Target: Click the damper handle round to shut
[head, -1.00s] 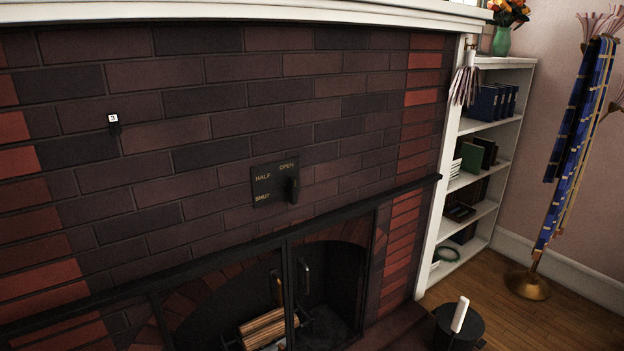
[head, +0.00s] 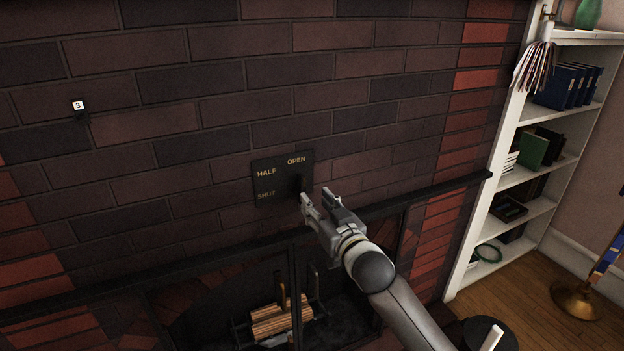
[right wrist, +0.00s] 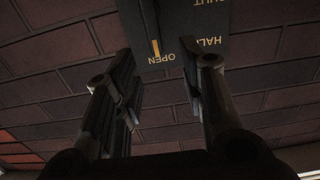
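The damper plate (head: 268,186) is a dark square on the brick wall, marked OPEN at top right, HALF at left and SHUT below. Its dark handle (head: 301,184) is on the right side, near OPEN. My right gripper (head: 317,197) is just below and right of the handle, fingers apart. In the right wrist view the plate (right wrist: 185,25) appears upside down, with a yellow mark beside OPEN. The fingers (right wrist: 163,72) stand open on either side of the handle's line, holding nothing. Whether they touch the handle is unclear. My left gripper is out of view.
A dark mantel ledge (head: 420,202) runs below the plate, above the firebox with logs (head: 277,318). A small tag marked 3 (head: 78,105) is on the bricks at left. A white bookshelf (head: 512,195) stands right. The wall around the plate is clear.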

